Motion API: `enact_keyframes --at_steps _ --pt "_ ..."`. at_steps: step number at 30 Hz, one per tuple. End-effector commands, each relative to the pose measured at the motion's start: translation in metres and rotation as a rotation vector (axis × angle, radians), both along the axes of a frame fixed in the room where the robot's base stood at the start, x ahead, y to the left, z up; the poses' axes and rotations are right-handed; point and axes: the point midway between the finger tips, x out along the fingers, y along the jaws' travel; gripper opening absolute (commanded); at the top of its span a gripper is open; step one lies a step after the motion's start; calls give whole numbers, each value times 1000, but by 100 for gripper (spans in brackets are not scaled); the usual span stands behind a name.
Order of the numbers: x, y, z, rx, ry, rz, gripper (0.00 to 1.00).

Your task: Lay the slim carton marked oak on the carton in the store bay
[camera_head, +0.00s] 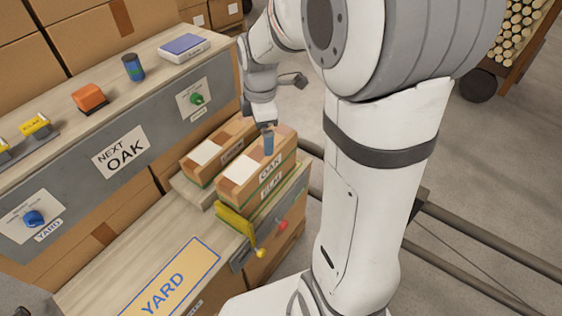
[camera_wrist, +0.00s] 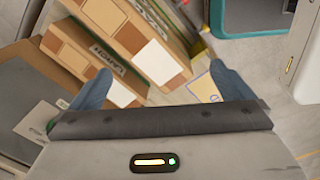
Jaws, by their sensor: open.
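The slim carton marked OAK (camera_head: 247,158) lies flat on a carton marked ELM (camera_head: 271,187) at the right end of the wooden bench. The oak carton, with its white patch, also shows in the wrist view (camera_wrist: 135,42). A second carton (camera_head: 212,150), its label reading LARCH in the wrist view (camera_wrist: 85,62), sits beside it on the left. My gripper (camera_head: 267,145) is open, with its blue fingers just over the oak carton's top. In the wrist view its fingertips (camera_wrist: 160,75) are wide apart with nothing held between them. I cannot tell whether they touch the carton.
A yellow lever (camera_head: 234,222) and a red knob (camera_head: 282,225) stand at the stack's near side. A YARD sign (camera_head: 168,280) marks clear bench in front. A grey panel with a NEXT OAK card (camera_head: 121,152) rises behind, its shelf holding an orange block (camera_head: 89,97) and a blue can (camera_head: 133,67).

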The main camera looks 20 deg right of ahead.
Motion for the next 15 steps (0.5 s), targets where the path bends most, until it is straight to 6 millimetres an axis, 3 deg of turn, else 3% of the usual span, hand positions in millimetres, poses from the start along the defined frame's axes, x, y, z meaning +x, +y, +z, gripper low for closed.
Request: enact_keyframes --at_steps 6,15 --pt "-52 1 25 40 -46 -459 100" --pt "-121 3 40 128 -95 -1088 100"
